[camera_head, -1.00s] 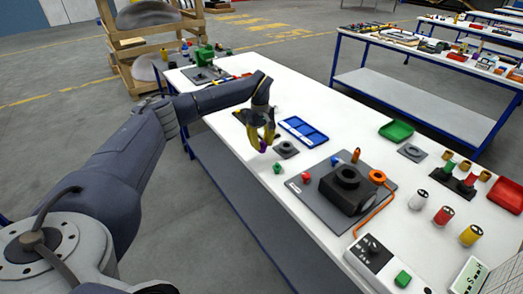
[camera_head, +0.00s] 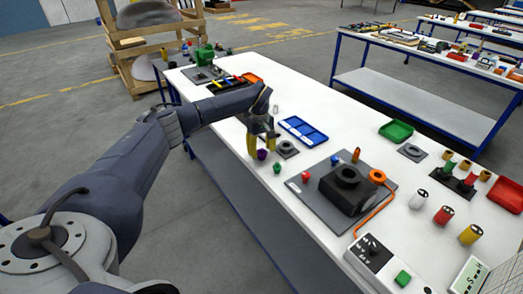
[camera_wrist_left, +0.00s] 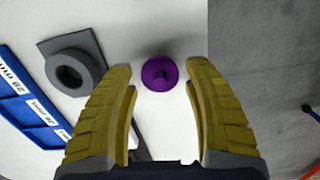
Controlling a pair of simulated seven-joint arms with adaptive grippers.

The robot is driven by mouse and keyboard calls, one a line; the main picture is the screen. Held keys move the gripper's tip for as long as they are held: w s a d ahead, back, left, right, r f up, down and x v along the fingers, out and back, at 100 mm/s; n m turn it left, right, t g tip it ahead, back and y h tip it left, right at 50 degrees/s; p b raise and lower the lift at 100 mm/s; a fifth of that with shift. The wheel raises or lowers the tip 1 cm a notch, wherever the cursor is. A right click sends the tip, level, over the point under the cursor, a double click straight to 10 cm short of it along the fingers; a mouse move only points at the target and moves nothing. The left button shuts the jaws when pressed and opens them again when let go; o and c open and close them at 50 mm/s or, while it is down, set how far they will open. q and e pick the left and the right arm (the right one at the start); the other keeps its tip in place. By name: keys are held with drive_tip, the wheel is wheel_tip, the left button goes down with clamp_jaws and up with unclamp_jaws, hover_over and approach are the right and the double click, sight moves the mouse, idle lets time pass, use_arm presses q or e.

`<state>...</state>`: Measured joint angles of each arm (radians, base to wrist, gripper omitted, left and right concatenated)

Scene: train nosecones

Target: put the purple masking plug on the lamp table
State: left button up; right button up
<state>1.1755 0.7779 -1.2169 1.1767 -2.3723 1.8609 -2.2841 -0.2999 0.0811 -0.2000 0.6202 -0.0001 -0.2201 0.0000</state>
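The purple masking plug (camera_head: 262,154) is by the near-left edge of the white-topped table (camera_head: 300,153). In the left wrist view the plug (camera_wrist_left: 160,73) shows between the yellow fingertips, with a gap on each side. My left gripper (camera_head: 261,150) points down at it and is open. The wrist view (camera_wrist_left: 158,68) shows both fingers apart and not touching the plug. I cannot tell which table is the lamp table. My right gripper is not in view.
A grey ring block (camera_head: 287,149), a blue tray (camera_head: 303,131) and a green plug (camera_head: 277,168) are close by. A black fixture (camera_head: 348,190) on a grey plate stands to the right. Another table (camera_head: 400,85) stands behind, across a floor gap.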

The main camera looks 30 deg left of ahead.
use_arm(q)
wheel_tip(320, 180, up, 12)
drive_tip(key=shift+w+a, duration=0.2)
drive_tip(key=shift+a, duration=0.15)
idle(0.5)
drive_tip(key=shift+r, duration=0.1)
idle(2.3)
